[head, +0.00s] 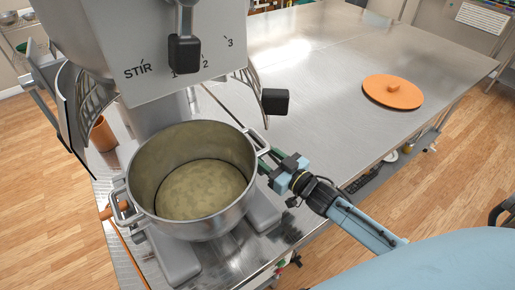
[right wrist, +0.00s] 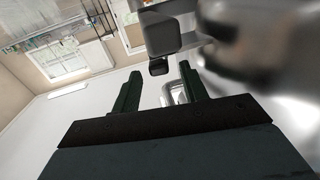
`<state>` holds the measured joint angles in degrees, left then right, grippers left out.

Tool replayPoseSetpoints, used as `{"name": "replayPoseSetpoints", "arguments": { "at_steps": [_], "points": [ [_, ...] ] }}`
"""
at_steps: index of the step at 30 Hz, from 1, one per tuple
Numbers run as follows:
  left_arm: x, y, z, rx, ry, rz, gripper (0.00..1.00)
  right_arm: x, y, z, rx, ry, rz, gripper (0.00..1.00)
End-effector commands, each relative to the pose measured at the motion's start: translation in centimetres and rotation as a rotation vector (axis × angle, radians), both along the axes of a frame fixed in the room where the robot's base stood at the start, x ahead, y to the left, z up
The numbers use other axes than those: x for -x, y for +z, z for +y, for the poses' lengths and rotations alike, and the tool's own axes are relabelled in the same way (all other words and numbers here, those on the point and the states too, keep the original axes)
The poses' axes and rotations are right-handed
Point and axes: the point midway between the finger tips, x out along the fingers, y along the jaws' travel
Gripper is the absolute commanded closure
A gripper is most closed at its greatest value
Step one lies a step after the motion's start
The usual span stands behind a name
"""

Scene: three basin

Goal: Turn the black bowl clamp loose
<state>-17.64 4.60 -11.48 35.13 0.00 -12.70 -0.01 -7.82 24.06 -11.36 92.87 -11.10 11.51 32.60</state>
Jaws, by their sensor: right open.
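A large steel bowl (head: 228,212) with pale dough (head: 203,190) in it sits on the mixer. A black block-shaped knob (head: 275,101) stands out at the mixer's right, above the bowl rim; I cannot tell for sure that it is the bowl clamp. A small black block (right wrist: 158,68) shows ahead in the right wrist view. My right gripper (head: 269,161) is open beside the bowl's right handle (head: 259,137), below the knob. In the right wrist view, my open right gripper (right wrist: 160,82) has a metal loop (right wrist: 174,92) beyond its fingers. My left gripper is out of view.
The mixer's head (head: 130,35) hangs over the bowl, with another black knob (head: 185,53) on its front lever. A wire guard (head: 247,84) is close by. An orange lid (head: 392,91) lies on the steel table (head: 325,65), whose middle is clear.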

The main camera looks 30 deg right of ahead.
Motion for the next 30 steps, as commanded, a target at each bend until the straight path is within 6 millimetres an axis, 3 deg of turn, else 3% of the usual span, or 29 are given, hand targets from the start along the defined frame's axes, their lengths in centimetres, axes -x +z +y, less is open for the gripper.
{"name": "replayPoseSetpoints", "arguments": {
  "at_steps": [5, 19, 28, 30],
  "points": [
    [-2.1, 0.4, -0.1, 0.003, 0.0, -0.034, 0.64, -2.4, 0.1, 0.8, 0.0, 0.0, -0.001, 0.56],
    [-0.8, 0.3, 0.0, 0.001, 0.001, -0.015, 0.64, -3.4, 0.0, 1.1, 0.0, 0.001, 0.001, 0.58],
    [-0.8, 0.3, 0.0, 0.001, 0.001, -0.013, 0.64, -3.4, 0.0, 1.1, 0.0, 0.0, 0.001, 0.97],
    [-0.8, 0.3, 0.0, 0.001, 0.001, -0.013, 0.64, -3.4, 0.0, 1.1, 0.001, 0.001, 0.001, 1.0]
  ]
}}
